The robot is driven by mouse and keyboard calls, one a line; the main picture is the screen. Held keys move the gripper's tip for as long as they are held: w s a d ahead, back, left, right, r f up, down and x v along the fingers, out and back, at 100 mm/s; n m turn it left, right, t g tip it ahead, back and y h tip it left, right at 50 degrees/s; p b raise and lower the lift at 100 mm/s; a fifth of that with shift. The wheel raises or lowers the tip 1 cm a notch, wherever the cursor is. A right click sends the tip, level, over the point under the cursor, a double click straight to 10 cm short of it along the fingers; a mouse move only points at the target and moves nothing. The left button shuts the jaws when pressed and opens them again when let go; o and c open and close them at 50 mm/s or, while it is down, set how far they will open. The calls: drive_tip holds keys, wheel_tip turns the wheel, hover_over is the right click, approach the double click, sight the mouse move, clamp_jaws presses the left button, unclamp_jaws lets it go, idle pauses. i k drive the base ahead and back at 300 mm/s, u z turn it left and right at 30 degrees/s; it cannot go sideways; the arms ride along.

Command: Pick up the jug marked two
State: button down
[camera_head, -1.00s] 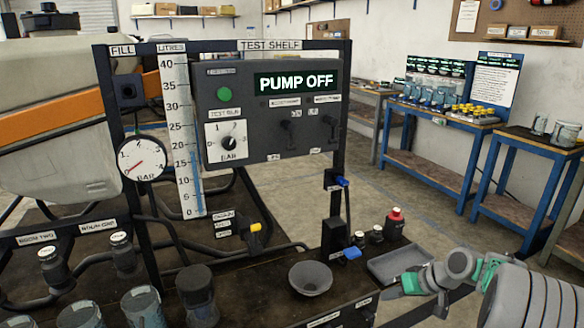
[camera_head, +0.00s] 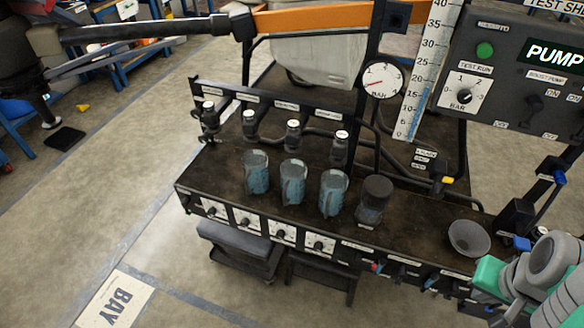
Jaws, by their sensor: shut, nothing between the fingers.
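Three clear, bluish jugs stand upright in a row on the dark bench: a left jug (camera_head: 256,172), a middle jug (camera_head: 293,183) and a right jug (camera_head: 333,193). Any number on them is too small to read, so I cannot tell which is marked two. My gripper (camera_head: 482,292) is at the lower right, by the bench's front edge, partly hidden by my arm. It is shut and empty, well to the right of the jugs.
A dark lidded container (camera_head: 373,199) stands right of the jugs, and a grey funnel bowl (camera_head: 469,238) is near my gripper. Capped nozzles (camera_head: 293,134) line a rail behind the jugs. A pressure gauge (camera_head: 383,80) and control panel (camera_head: 520,75) rise behind.

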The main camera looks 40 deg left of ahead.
sight(293, 172)
drive_tip(key=u, duration=0.95)
drive_tip(key=k, duration=0.3)
drive_tip(key=u, duration=0.65)
drive_tip(key=i, duration=0.2)
drive_tip(key=z, duration=0.1)
